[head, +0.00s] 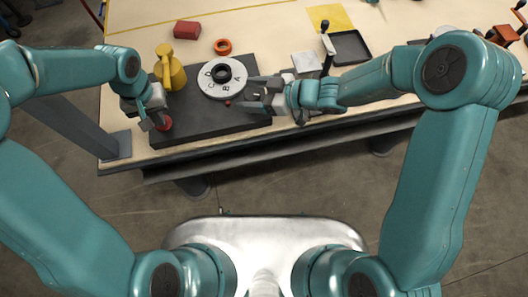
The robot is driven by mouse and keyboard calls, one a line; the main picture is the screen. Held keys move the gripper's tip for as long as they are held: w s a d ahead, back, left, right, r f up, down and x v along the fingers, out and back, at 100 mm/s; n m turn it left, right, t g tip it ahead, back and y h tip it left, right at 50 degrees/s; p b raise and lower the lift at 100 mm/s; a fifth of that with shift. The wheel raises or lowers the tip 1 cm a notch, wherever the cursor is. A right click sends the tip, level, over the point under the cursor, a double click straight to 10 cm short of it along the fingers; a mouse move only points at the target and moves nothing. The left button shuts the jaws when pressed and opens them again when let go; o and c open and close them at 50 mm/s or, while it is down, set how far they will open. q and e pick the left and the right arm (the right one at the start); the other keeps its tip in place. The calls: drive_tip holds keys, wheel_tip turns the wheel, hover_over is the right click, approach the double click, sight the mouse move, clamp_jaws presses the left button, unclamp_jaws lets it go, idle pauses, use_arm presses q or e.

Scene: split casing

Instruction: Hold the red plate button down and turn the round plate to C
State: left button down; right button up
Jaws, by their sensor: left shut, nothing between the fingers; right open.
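The round white plate (213,92) lies on a dark base (205,118) with a black knob (222,73) at its centre. It carries letters that look like D, C, B and A; B seems closest to a small red mark (228,103) on the base. A red button (166,125) is at the base's left front, partly hidden by my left gripper (161,124). That gripper is shut with its tips at the button; I cannot tell whether it is pressed. My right gripper (256,93) is open and empty, just right of the round plate, its fingers pointing left towards it.
Behind are a red block (187,30) and an orange ring (222,46). A black tray (350,47), a yellow sheet (330,18) and an upright black-handled lever (327,45) are to the right.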

drive_tip(key=m+t+h, duration=0.1)
drive_tip(key=m+t, duration=0.1)
drive_tip(key=shift+s+f+m+t, duration=0.1)
drive_tip(key=shift+f+m+t, duration=0.05)
drive_tip(key=shift+m+t, duration=0.2)
drive_tip(key=v, duration=1.2)
drive_tip(key=d+f+m+h, duration=0.3)
drive_tip(key=d+f+h, duration=0.3)
drive_tip(key=d+f, duration=0.15)
drive_tip(key=s+a+f+m+g+h, duration=0.2)
drive_tip(key=s+f+m+g, duration=0.3)
drive_tip(key=s+f+m, duration=0.5)
drive_tip(key=shift+s+f+g, duration=0.35)
drive_tip(key=shift+s+f, duration=1.05)
drive_tip(key=shift+f, duration=1.6)
